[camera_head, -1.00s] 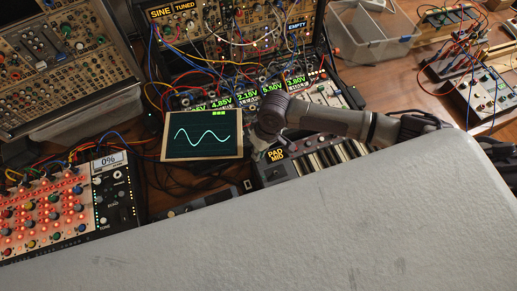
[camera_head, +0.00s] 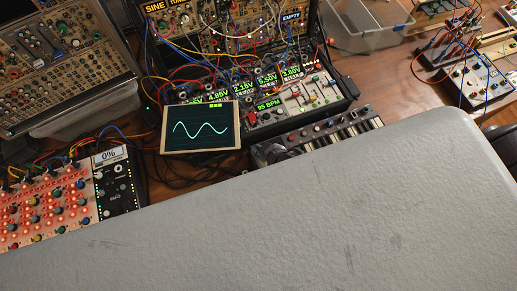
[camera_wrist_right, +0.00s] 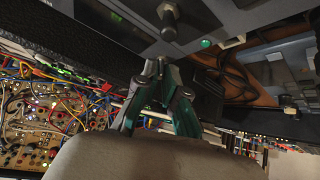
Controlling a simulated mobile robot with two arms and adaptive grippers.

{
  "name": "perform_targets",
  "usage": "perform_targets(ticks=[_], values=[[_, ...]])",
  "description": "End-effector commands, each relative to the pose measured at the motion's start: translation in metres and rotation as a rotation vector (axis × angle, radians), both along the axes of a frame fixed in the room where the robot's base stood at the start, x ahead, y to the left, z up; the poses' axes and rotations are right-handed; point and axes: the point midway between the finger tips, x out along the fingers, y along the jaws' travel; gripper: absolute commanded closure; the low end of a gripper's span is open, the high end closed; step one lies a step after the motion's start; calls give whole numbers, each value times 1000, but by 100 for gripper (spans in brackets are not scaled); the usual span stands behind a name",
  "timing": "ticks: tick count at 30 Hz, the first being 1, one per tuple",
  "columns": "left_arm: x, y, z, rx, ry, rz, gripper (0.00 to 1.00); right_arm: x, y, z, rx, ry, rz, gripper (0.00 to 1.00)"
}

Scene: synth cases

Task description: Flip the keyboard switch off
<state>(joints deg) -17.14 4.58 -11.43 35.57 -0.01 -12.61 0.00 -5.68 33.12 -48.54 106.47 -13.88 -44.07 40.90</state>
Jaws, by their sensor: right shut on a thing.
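The keyboard (camera_head: 345,133) lies right of the oscilloscope screen in the head view, partly hidden by the grey slab in front. In the right wrist view a switch with a dark lever (camera_wrist_right: 169,18) stands on a dark panel, beside a lit green lamp (camera_wrist_right: 206,43). My right gripper (camera_wrist_right: 159,68) is just below the switch in that view, fingertips close together. I cannot make out what is between them, and the lever shows apart from the tips. In the head view only a dark part of my right arm shows at the keyboard's left end. My left gripper is not in view.
The screen (camera_head: 201,128) with a sine wave stands left of the keyboard. Synth modules with many cables (camera_head: 225,30) crowd behind. A red-lit sequencer (camera_head: 45,210) is at left, a clear bin (camera_head: 368,28) at the back. The grey slab (camera_head: 300,215) fills the front.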

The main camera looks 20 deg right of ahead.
Motion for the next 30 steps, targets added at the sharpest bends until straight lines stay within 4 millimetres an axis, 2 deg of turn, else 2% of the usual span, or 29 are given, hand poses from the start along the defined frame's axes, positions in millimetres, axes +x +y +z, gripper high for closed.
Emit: perform_targets(ticks=[6, 20, 21, 25, 30], values=[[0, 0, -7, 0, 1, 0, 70, -2, 1, -1, 5, -54, -1, 100], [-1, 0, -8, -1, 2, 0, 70, -1, 1, 0, 5, -67, 1, 100], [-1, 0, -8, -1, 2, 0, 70, -1, 1, 0, 5, -67, 1, 86], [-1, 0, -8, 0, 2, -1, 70, -2, 1, 0, 4, -66, 0, 66], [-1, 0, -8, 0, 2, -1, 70, -2, 0, -1, 3, -66, 0, 66]])
